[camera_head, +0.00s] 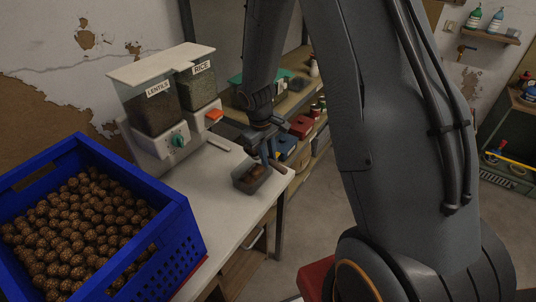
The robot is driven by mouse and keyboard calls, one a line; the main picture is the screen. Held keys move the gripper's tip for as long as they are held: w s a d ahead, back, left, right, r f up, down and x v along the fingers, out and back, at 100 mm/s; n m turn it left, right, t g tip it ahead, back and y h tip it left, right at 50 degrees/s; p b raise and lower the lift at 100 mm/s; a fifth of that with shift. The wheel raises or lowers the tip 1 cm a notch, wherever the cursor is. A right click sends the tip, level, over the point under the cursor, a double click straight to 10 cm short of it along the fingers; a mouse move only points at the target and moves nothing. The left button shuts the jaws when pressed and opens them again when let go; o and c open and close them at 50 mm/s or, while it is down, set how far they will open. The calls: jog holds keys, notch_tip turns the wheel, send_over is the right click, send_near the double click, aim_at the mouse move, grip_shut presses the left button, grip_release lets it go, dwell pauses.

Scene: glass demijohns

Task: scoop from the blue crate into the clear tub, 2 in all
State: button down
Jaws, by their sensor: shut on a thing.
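The blue crate (185,232) stands at the lower left, filled with many round brown balls (75,232). My gripper (269,162) is at the far right end of the white table, well away from the crate. It is shut, pointing down at a small greyish box-like container (244,187) with some brown content in it. I cannot tell whether this box is the clear tub or the scoop. What my fingers grip is small and partly hidden; no separate scoop shows clearly.
Lentils (152,109) and rice (199,86) dispensers stand on the white table (222,190) behind the crate. A small light bar (219,145) lies near them. Shelves with boxes and jars run behind the gripper. Table surface between crate and container is clear.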

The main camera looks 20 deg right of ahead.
jog(key=shift+w+f+h, duration=0.1)
jog(key=shift+f+h, duration=0.25)
jog(key=shift+h, duration=0.25)
jog(key=shift+b, duration=0.7)
jog(key=shift+f+t+h+b, duration=0.1)
jog(key=shift+t+h+b, duration=0.85)
jog(key=shift+b, duration=2.75)
jog(key=shift+f+t+h+b, duration=0.15)
jog(key=shift+h+b, duration=0.85)
jog(key=shift+b, duration=1.3)
jog(key=shift+t+h+b, duration=0.2)
jog(key=shift+h+b, duration=0.75)
jog(key=shift+b, duration=1.3)
jog(key=shift+a+f+t+h+b, duration=0.1)
jog(key=shift+t+h+b, duration=0.25)
jog(key=shift+h+b, duration=1.05)
jog(key=shift+d+f+t+h+b, duration=0.15)
jog(key=shift+t+h+b, duration=0.25)
jog(key=shift+b, duration=1.9)
jog(key=shift+a+f+t+h+b, duration=0.15)
jog(key=shift+t+h+b, duration=0.2)
jog(key=shift+h+b, duration=1.05)
jog(key=shift+r+y+b, duration=0.1)
jog(key=shift+y+b, duration=0.3)
jog(key=shift+b, duration=0.35)
jog(key=shift+r+p, duration=0.15)
jog(key=shift+p, duration=0.15)
